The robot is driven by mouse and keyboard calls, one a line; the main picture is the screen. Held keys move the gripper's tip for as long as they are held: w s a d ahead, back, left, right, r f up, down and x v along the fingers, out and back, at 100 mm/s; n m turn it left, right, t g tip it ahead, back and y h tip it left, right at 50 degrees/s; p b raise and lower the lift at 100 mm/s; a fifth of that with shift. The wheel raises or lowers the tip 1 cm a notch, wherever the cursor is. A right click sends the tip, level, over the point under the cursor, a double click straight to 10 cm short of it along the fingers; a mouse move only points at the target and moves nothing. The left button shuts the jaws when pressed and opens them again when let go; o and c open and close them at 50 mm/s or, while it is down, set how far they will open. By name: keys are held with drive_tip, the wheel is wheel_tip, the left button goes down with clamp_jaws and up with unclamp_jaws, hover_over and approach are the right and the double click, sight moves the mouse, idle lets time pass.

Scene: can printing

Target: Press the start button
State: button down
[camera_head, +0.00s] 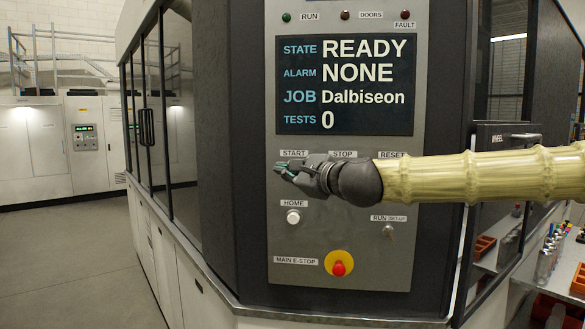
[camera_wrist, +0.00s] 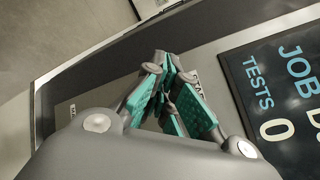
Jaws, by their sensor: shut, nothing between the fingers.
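The start button's label, START (camera_head: 293,153), shows on the grey control panel (camera_head: 335,225) in the head view. The button itself is hidden behind my gripper (camera_head: 283,170), which is in front of the panel just below that label. My gripper is shut and empty, its fingertips pointing left in the head view. In the wrist view my gripper (camera_wrist: 168,75) has its teal-padded fingers together near the panel, with the START label partly hidden behind them. I cannot tell whether the fingertips touch the button.
The screen (camera_head: 346,84) reads STATE READY, ALARM NONE, TESTS 0. Below my gripper are a white HOME button (camera_head: 293,217), a RUN/SET-UP switch (camera_head: 389,231) and a red MAIN E-STOP (camera_head: 339,268). My arm covers the area under STOP and RESET. Open floor (camera_head: 75,265) lies left.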

drive_tip(key=shift+w+d, duration=0.2)
drive_tip(key=shift+w, duration=0.9)
drive_tip(key=shift+w+d, duration=0.15)
drive_tip(key=shift+w, duration=0.95)
drive_tip(key=shift+w, duration=0.2)
drive_tip(key=shift+w, duration=0.25)
drive_tip(key=shift+w+d, duration=0.2)
drive_tip(key=shift+w, duration=0.7)
idle(1.3)
drive_tip(key=shift+s, duration=0.2)
drive_tip(key=shift+s+a+b, duration=0.2)
drive_tip(key=shift+s+b, duration=0.2)
drive_tip(key=shift+s, duration=0.75)
drive_tip(key=shift+s+a+b, duration=0.2)
drive_tip(key=shift+s+b, duration=0.15)
drive_tip(key=shift+s, duration=0.9)
drive_tip(key=shift+s+a+b, duration=0.2)
drive_tip(key=shift+s+b, duration=0.1)
drive_tip(key=shift+s, duration=0.9)
